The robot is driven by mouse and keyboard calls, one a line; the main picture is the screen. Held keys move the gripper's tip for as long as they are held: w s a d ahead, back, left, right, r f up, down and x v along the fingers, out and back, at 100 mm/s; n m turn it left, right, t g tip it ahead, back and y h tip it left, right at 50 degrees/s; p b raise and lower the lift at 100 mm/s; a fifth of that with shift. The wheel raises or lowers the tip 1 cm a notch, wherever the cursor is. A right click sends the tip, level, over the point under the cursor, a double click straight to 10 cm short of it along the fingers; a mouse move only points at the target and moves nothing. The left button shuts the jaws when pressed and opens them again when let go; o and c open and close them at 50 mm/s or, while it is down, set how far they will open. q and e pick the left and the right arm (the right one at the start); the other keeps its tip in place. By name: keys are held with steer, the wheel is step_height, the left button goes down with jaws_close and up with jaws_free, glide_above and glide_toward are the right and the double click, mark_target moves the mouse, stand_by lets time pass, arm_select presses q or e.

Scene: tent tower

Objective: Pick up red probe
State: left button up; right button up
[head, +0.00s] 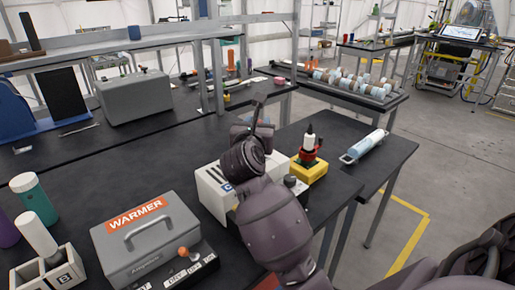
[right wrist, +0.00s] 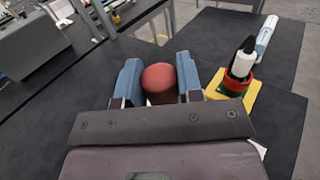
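A round red end, apparently the red probe (right wrist: 160,78), shows in the right wrist view between the two blue fingers of my right gripper (right wrist: 161,85). The fingers stand apart with the red end filling most of the space between them. I cannot tell whether they press on it. The part below the red end is dark and mostly hidden by the gripper. In the head view my right gripper (head: 258,118) is above the dark table beside a white slotted box (head: 211,192), and the red probe is not clearly visible. My left gripper is not in view.
A yellow block (head: 309,171) with a red-based white bottle (head: 309,143) stands right of the slotted box. A pale blue cylinder (head: 367,144) lies on a tray beyond it. A grey warmer box (head: 148,238) and a white holder (head: 48,270) stand at the front left. Bare table lies behind the warmer.

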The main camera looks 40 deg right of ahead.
jaws_close()
steer(key=shift+r, duration=0.1)
